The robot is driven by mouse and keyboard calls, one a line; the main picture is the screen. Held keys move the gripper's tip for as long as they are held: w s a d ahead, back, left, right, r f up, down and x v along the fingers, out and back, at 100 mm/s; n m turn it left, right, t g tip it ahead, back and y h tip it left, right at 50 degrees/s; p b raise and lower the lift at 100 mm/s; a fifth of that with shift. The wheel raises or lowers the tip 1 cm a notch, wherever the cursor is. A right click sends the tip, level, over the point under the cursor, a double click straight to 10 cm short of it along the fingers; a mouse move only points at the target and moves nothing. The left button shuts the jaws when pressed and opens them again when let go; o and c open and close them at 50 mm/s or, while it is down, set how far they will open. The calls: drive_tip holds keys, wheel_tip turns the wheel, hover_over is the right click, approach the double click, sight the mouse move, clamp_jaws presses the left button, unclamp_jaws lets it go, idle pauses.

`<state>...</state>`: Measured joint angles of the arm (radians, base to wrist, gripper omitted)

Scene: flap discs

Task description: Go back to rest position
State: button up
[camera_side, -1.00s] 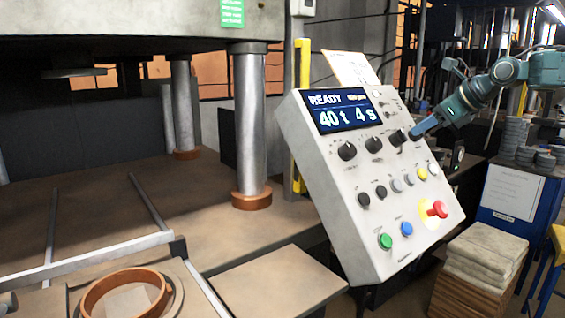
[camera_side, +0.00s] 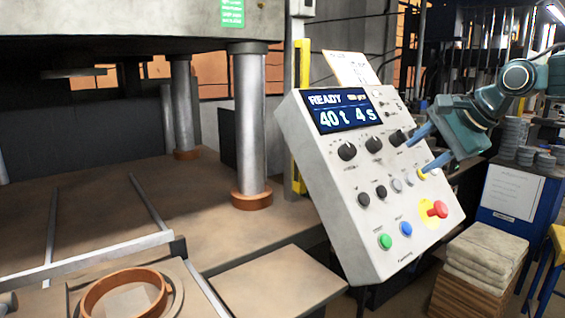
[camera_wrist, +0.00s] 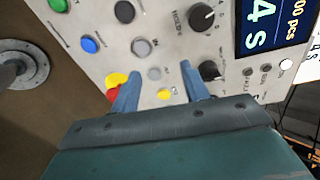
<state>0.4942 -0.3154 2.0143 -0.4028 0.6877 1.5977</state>
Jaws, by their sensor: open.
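My gripper (camera_side: 429,152) is teal with two blue fingers, spread apart and empty. In the side view it is in front of the right part of the white control panel (camera_side: 330,190), near the black knob at upper right (camera_side: 398,138). In the wrist view my gripper (camera_wrist: 160,85) faces the panel, with the yellow button (camera_wrist: 165,94) visible between the fingers and one finger partly covering the red stop button (camera_wrist: 113,95). I cannot tell whether a fingertip touches the panel. The panel's display (camera_side: 342,110) reads READY, 40 t, 4 s.
A press column (camera_side: 250,120) stands left of the panel. An orange ring (camera_side: 125,292) lies on a plate at front left. Folded cloths (camera_side: 487,250) are stacked at lower right, with a blue cabinet (camera_side: 512,205) and grey discs (camera_side: 530,150) behind.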

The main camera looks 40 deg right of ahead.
drive_tip(key=s+a+f+n+g, duration=0.2)
drive_tip(key=s+a+f+n, duration=0.35)
drive_tip(key=s+n, duration=0.35)
drive_tip(key=s+a+f+n+g, duration=0.1)
drive_tip(key=s+a+f+n, duration=0.3)
drive_tip(key=s+f+n, duration=0.5)
drive_tip(key=w+d+r+n+t, duration=0.1)
drive_tip(key=w+d+r, duration=0.3)
drive_tip(key=w+r, duration=0.35)
drive_tip(key=w+d+r+t, duration=0.1)
drive_tip(key=w+d+r, duration=0.4)
drive_tip(key=w, duration=0.4)
drive_tip(key=w+d+r+t, duration=0.1)
drive_tip(key=w+d+r, duration=0.1)
drive_tip(key=d, duration=0.5)
drive_tip(key=w+d+r+t, duration=0.1)
drive_tip(key=w+d+r, duration=0.2)
drive_tip(key=d, duration=0.4)
drive_tip(key=shift+w+d+r+n, duration=0.2)
drive_tip(key=shift+d+r+n, duration=0.15)
drive_tip(key=shift+r, duration=0.45)
drive_tip(key=shift+w, duration=0.1)
drive_tip(key=shift+x, duration=2.65)
